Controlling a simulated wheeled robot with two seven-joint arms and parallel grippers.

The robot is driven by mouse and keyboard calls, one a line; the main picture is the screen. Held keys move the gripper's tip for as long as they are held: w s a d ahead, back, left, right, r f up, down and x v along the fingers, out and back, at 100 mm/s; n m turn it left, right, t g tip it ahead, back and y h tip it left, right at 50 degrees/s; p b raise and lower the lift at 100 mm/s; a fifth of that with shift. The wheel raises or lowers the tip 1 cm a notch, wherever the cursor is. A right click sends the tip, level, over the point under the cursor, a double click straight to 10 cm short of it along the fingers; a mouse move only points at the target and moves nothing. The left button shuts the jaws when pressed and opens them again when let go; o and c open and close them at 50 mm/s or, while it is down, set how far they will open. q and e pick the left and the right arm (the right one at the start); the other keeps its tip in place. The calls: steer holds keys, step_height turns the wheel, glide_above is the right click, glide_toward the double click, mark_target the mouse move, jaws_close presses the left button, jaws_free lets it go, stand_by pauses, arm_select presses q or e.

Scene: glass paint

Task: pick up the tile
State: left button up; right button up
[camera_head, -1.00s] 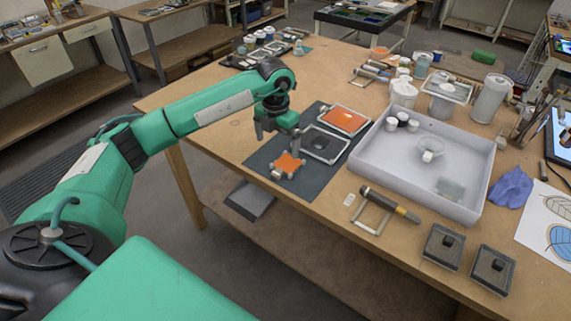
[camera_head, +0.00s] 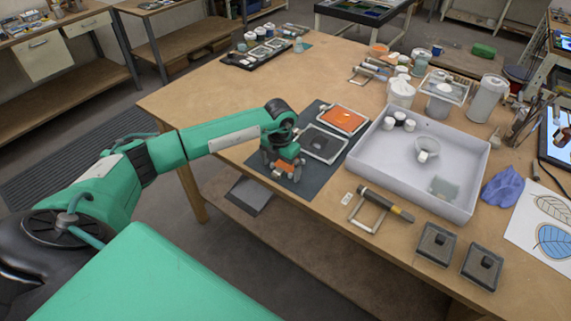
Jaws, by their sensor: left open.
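A small orange tile (camera_head: 285,166) rests on the near part of a dark mat (camera_head: 310,183). It is mostly hidden under my left gripper (camera_head: 283,173). The left gripper points down, open, with its fingers low around the tile; whether they touch it I cannot tell. A framed orange panel (camera_head: 343,119) and a framed dark pad (camera_head: 320,144) lie farther back on the mat. My right gripper is out of view.
A large pale tray (camera_head: 465,206) with white jars (camera_head: 400,118) and a small translucent tile (camera_head: 444,187) stands right of the mat. A roller (camera_head: 383,203) lies in front of it. Two dark blocks (camera_head: 436,243) (camera_head: 482,264) sit near the table's front edge.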

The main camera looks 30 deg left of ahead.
arm_select(q)
steer(key=shift+c, duration=0.4)
steer(key=c, duration=1)
